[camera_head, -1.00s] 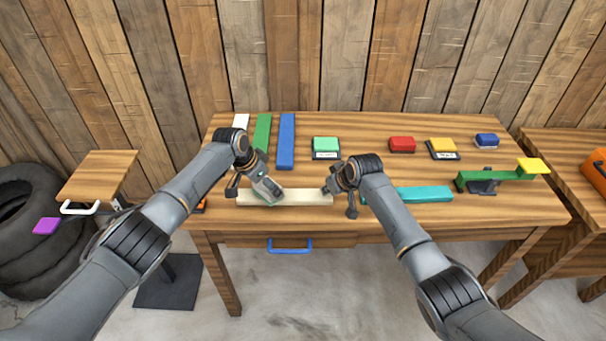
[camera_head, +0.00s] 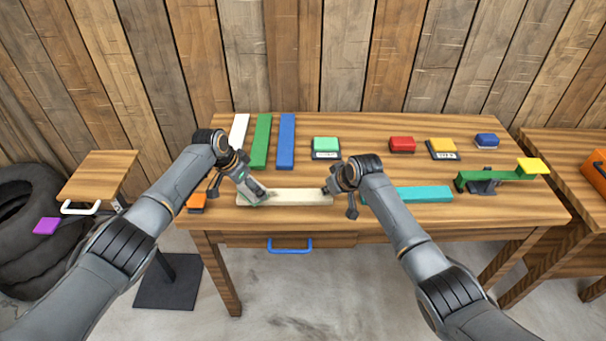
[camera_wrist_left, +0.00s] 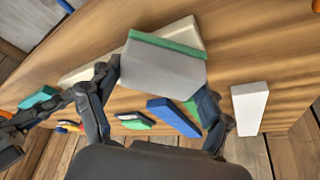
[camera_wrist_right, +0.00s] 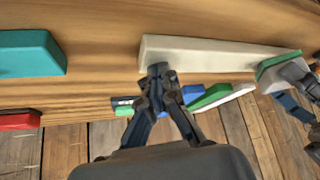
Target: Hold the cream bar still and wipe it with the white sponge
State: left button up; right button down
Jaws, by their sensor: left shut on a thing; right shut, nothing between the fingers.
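The cream bar (camera_head: 300,197) lies flat along the front of the wooden table; it also shows in the right wrist view (camera_wrist_right: 215,57). My left gripper (camera_head: 251,192) is shut on the white sponge (camera_wrist_left: 162,77), which has a green layer on its far face. The sponge is at the bar's left end, its green side against or just over the bar. My right gripper (camera_head: 332,188) is shut with nothing between its fingers. Its fingertips (camera_wrist_right: 158,72) are at the bar's edge near the right end and appear to touch it.
A teal bar (camera_head: 425,194) lies to the right. White, green and blue bars (camera_head: 286,142) lie at the back left. Green, red, yellow and blue blocks (camera_head: 402,145) stand along the back. A green beam with a yellow block (camera_head: 530,166) stands at the right. An orange block (camera_head: 197,202) sits at the front left.

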pick_arm(q)
jog(key=shift+d, duration=4)
pick_arm(e)
jog(key=shift+s+d+f, duration=0.1)
jog(key=shift+s+f, duration=0.05)
jog(key=shift+f, duration=0.1)
pick_arm(q)
jog(key=shift+r, duration=0.15)
notch_tip(320, 180, up, 6)
jog(key=shift+f, duration=0.1)
pick_arm(e)
jog(key=shift+r, duration=0.1)
jog(key=shift+w+r+p, duration=0.25)
jog(key=shift+r+p, duration=0.8)
jog(key=shift+p, duration=0.1)
notch_tip(320, 180, up, 5)
jog(key=p, duration=0.4)
jog(key=shift+r+p, duration=0.1)
jog(key=shift+p, duration=0.3)
pick_arm(q)
notch_tip(320, 180, up, 7)
